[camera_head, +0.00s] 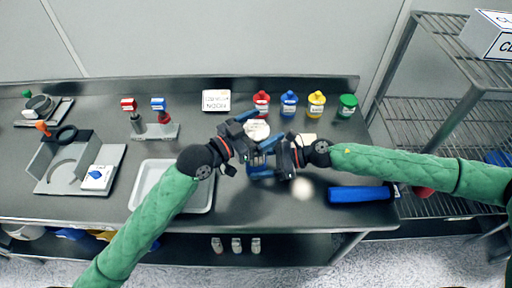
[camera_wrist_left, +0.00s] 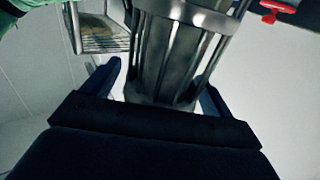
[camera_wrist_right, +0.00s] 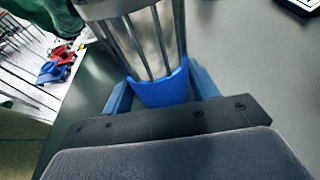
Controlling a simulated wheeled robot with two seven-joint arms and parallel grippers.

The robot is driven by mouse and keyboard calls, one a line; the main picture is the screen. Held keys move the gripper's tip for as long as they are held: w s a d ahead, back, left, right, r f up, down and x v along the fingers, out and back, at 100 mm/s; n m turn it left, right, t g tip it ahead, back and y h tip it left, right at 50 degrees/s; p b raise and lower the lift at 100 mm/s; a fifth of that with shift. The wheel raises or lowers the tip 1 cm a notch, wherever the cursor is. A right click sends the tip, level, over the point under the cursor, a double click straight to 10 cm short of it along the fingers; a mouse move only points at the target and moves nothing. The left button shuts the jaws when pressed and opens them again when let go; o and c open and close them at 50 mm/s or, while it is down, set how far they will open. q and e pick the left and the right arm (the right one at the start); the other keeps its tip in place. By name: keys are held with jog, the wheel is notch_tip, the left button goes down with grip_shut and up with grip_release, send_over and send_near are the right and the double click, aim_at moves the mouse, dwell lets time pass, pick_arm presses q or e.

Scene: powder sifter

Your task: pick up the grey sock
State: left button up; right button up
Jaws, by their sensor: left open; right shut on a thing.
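I cannot make out a grey sock in any view. My right gripper (camera_head: 272,160) is shut on the blue lower part (camera_wrist_right: 162,88) of a metal, barred cylinder (camera_wrist_right: 140,35), held above the bench. In the left wrist view the cylinder (camera_wrist_left: 168,55) rises between the fingers of my left gripper (camera_wrist_left: 160,92). My left gripper is open, just above and left of the right one in the head view (camera_head: 250,135). The two grippers hide much of the cylinder there, and I cannot tell whether the left fingers touch it.
The steel bench (camera_head: 330,225) holds a white tray (camera_head: 148,182), a grey stand (camera_head: 70,170), stamps (camera_head: 158,118) and several lidded jars (camera_head: 289,104). A blue roll (camera_head: 360,194) lies at right, near a wire rack (camera_head: 435,130). Small bottles (camera_head: 236,244) stand on the lower shelf.

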pick_arm(q)
jog(key=c, duration=1.4)
jog(key=shift+r, duration=0.15)
notch_tip(320, 180, up, 10)
jog(key=shift+f, duration=0.1)
pick_arm(e)
jog(key=o, duration=0.9)
jog(key=shift+c, duration=0.2)
jog(key=shift+d, duration=0.1)
